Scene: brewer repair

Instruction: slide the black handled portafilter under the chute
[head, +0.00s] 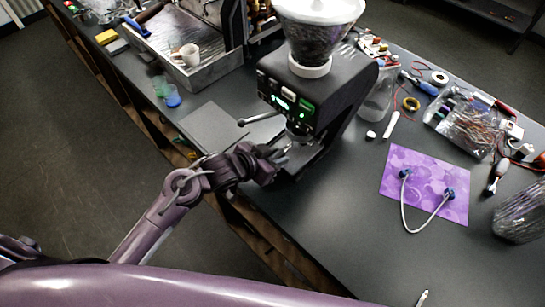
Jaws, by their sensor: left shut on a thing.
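The black grinder (318,105) stands near the table's front edge, with a clear bean hopper (318,30) on top and lit green buttons on its front. Its chute area is at the lower front, above a metal base (302,157). My left gripper (280,157) reaches in from the left, right in front of this area. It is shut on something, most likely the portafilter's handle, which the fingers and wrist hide. My right gripper is out of view.
A grey flat board (212,132) lies to the left. A purple mat (425,182) with a cable, and tools and wires, lie to the right. The table's front right is mostly clear.

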